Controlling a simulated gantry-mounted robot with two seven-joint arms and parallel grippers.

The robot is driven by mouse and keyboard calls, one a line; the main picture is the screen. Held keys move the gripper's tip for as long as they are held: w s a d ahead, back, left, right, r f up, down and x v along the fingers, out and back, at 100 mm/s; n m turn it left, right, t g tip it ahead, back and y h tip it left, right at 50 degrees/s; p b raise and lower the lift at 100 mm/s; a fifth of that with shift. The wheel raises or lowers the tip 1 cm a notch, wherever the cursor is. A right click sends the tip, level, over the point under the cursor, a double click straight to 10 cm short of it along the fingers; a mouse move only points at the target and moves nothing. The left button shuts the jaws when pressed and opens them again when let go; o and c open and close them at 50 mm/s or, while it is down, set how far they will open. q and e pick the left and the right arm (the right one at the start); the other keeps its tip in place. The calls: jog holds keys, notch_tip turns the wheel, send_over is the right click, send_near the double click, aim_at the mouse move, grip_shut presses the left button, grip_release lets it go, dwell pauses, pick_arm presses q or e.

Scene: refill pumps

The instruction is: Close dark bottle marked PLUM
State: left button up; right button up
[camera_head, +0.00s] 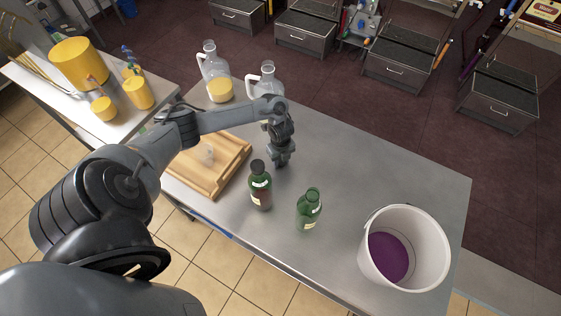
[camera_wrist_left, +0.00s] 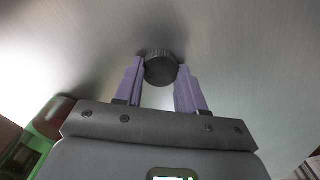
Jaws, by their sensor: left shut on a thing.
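A green bottle with dark contents (camera_head: 260,190) stands upright on the grey table; its top looks dark, and its label is too small to read. Right of it stands a clearer green bottle (camera_head: 308,210) with a green, uncapped-looking top. My left gripper (camera_head: 281,161) points down just behind and right of the dark bottle, apart from it. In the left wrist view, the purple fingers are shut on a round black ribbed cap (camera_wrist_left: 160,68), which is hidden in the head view. Part of a green bottle (camera_wrist_left: 42,128) shows at lower left there. My right gripper is not in view.
A white bucket (camera_head: 440,250) with purple liquid stands at the table's right end. A wooden board (camera_head: 235,172) lies left of the bottles. Two clear jugs (camera_head: 219,88) (camera_head: 266,78) stand at the back. Table behind the bucket is clear.

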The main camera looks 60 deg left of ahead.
aim_at(282, 163)
pick_arm(q)
jog(key=shift+r, duration=0.1)
jog(key=shift+r, duration=0.5)
jog(key=r, duration=0.3)
jog(key=shift+w+d+r+p, duration=0.15)
jog(key=shift+d+r+p, duration=0.15)
jog(key=shift+d, duration=0.1)
jog(key=shift+w+d+r+p, duration=0.6)
jog(key=shift+d+r, duration=0.45)
jog(key=shift+d, duration=0.65)
jog(key=shift+w+d+r+p, duration=0.6)
jog(key=shift+d+r, duration=0.4)
jog(key=shift+d, duration=0.75)
jog(key=shift+w+d+r+p, duration=0.45)
jog(key=shift+d+r+p, duration=0.45)
jog(key=shift+d, duration=0.8)
jog(key=shift+r, duration=0.15)
